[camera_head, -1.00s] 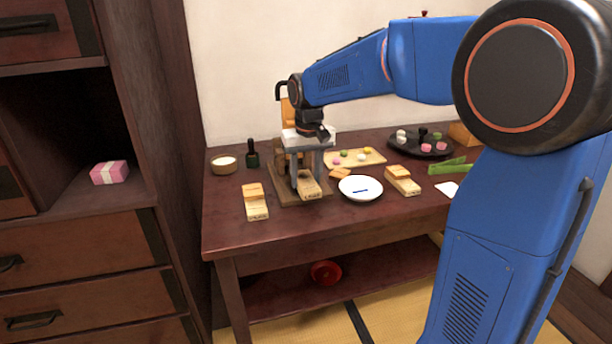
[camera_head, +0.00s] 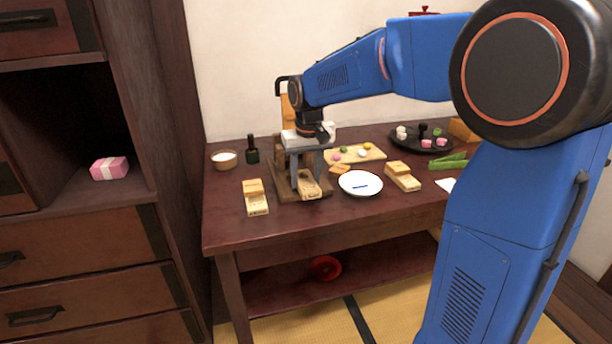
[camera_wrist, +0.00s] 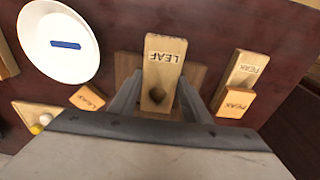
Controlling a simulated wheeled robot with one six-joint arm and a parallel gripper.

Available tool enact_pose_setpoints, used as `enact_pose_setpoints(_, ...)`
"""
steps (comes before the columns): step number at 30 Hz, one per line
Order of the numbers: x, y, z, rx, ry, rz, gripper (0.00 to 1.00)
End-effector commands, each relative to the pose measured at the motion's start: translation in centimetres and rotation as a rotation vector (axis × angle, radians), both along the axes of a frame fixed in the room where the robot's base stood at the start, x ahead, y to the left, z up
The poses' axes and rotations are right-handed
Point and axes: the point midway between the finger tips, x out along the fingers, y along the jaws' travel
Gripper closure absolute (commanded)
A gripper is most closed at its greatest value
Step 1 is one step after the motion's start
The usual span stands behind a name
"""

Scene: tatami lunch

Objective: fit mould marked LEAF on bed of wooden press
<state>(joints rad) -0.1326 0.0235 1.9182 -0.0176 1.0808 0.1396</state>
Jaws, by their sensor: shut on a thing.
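The pale wooden mould marked LEAF (camera_wrist: 163,68) is between the fingers of my gripper (camera_wrist: 160,98), which is shut on it. Its label end points away from the gripper, and a dark hollow shows near its other end. In the head view the mould (camera_head: 309,188) is over the front of the wooden press (camera_head: 284,192), whose upright is largely behind my gripper (camera_head: 307,176). In the wrist view the darker press bed (camera_wrist: 197,74) shows on both sides of the mould. I cannot tell whether the mould touches the bed.
A mould marked PEAK (camera_wrist: 243,70) with its smaller piece (camera_wrist: 236,102) lies beside the press. On the other side are a small wooden piece (camera_wrist: 87,98), a white plate (camera_head: 348,190) and another mould (camera_head: 405,181).

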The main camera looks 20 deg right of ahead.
Motion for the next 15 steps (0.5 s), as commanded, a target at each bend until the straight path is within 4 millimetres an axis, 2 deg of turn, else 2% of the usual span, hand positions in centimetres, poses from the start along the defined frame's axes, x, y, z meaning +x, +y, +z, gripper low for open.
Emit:
enact_pose_setpoints(8,0.00,0.00,-0.41,0.000,0.000,0.000,0.80)
enact_pose_setpoints(9,0.01,0.00,-0.42,0.000,0.000,0.000,0.52)
enact_pose_setpoints(11,0.01,0.00,-0.41,0.000,0.000,0.000,0.38)
enact_pose_setpoints(12,0.00,0.00,-0.41,0.000,0.000,0.000,0.35)
enact_pose_setpoints(15,0.00,0.00,-0.41,0.000,0.000,0.000,0.35)
